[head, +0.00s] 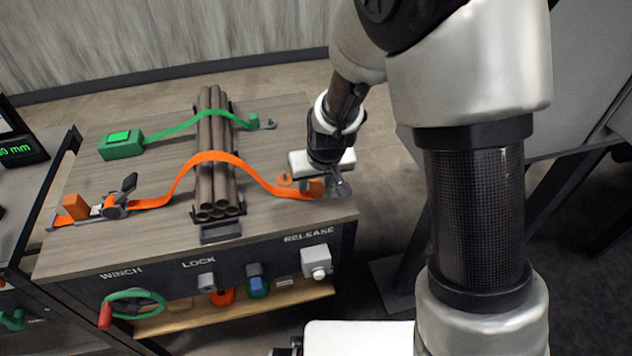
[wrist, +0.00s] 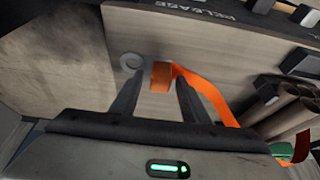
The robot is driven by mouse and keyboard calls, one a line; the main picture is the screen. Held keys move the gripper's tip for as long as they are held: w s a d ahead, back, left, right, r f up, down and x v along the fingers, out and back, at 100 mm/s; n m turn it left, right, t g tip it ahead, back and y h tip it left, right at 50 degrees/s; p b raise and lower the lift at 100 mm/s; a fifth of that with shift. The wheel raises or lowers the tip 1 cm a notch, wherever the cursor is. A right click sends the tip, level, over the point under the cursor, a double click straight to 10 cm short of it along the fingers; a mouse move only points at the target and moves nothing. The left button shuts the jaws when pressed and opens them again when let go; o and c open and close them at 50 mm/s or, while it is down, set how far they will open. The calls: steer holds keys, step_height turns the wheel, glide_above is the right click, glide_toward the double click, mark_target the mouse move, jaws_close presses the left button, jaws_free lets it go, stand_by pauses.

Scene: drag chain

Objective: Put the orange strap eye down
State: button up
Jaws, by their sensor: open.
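The orange strap (head: 215,157) arches over the pipe bundle and comes down at the table's right side. Its orange end piece (head: 312,188) is beside my gripper (head: 335,185), which partly hides it. In the wrist view the end piece (wrist: 161,76) lies between the two spread fingers of my gripper (wrist: 157,88), with a gap on each side. My gripper is open. A pale grey ring (wrist: 131,62) lies just left of the end piece in the wrist view. I cannot tell whether the end piece touches the tabletop (head: 265,215).
Brown pipes (head: 214,180) sit in a dark cradle mid-table. A green strap (head: 185,122) crosses them farther back. The orange ratchet (head: 118,200) is at left. The winch handwheel (head: 133,306) and release button (head: 316,262) are on the front panel. The right table edge is close.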

steer(key=shift+r+p, duration=0.3)
steer(key=shift+r, duration=0.2)
steer(key=s+d+r+p, duration=0.1)
steer(key=s+d+r, duration=0.2)
steer(key=r, duration=0.4)
steer(key=s+d+r+m+p, duration=0.1)
steer(key=s+d+r, duration=0.25)
steer(key=r, duration=0.35)
steer(key=s+d+r+p, duration=0.1)
steer(key=s+d+r, duration=0.1)
steer(key=s+r, duration=0.3)
steer(key=s+d+r+m, duration=0.1)
steer(key=s+d+r, duration=0.2)
steer(key=s, duration=0.2)
steer(key=s+d+r+m+t+h, duration=0.1)
steer(key=s+d+r, duration=0.2)
steer(key=s+r, duration=0.1)
steer(key=shift+s+d+r, duration=0.2)
steer(key=shift+s+d, duration=0.2)
steer(key=shift+s, duration=0.35)
steer(key=shift+c, duration=1.2)
steer(key=shift+a, duration=0.1)
steer(key=shift+c, duration=0.2)
